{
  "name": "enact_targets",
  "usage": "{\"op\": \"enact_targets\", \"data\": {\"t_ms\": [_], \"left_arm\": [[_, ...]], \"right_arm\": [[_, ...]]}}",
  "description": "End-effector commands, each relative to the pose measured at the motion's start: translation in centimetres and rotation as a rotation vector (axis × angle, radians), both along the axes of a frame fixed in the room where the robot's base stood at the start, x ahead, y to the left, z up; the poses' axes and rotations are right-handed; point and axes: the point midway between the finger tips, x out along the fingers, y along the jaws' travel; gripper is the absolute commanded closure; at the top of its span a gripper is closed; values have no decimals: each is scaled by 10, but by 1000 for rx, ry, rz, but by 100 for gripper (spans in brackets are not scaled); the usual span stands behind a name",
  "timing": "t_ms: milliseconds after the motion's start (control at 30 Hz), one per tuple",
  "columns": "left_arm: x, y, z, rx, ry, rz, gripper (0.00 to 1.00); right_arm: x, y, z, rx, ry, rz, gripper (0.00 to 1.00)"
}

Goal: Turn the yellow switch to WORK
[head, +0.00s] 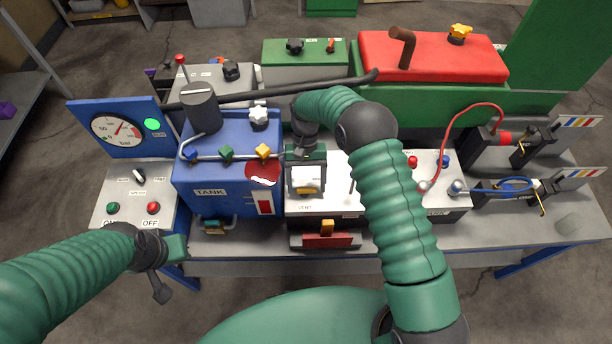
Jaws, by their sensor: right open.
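A yellow part (305,191), which looks like the yellow switch, shows low between the fingers of my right gripper (306,184), over the white-topped box (338,196) right of the blue tank. My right gripper points down with its jaws open around a pale block and this yellow part. I cannot tell whether the fingers touch them. The gripper hides part of the box top, and no WORK label is readable. My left gripper (165,268) is at the lower left, in front of the ON/OFF panel and away from the box. Its jaws are unclear.
The blue tank (226,165) with small coloured valves stands left of the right gripper. The ON/OFF panel (130,207) and pressure gauge (117,130) are farther left. A red-topped green tank (432,58) is behind. An orange-handled red part (327,239) sits at the table's front edge.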

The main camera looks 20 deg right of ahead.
Motion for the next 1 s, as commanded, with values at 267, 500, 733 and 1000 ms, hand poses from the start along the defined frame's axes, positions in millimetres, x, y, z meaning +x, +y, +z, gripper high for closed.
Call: {"op": "enact_targets", "data": {"t_ms": [267,500,733,1000], "left_arm": [[0,0,-12,0,0,0,100],[0,0,-17,0,0,0,100],[0,0,-12,0,0,0,100],[0,0,-11,0,0,0,100]], "right_arm": [[23,-6,46,0,-6,-1,24],[50,-13,112,0,-5,-1,24],[63,-17,147,0,-1,0,24],[65,-17,153,0,1,0,24]]}}
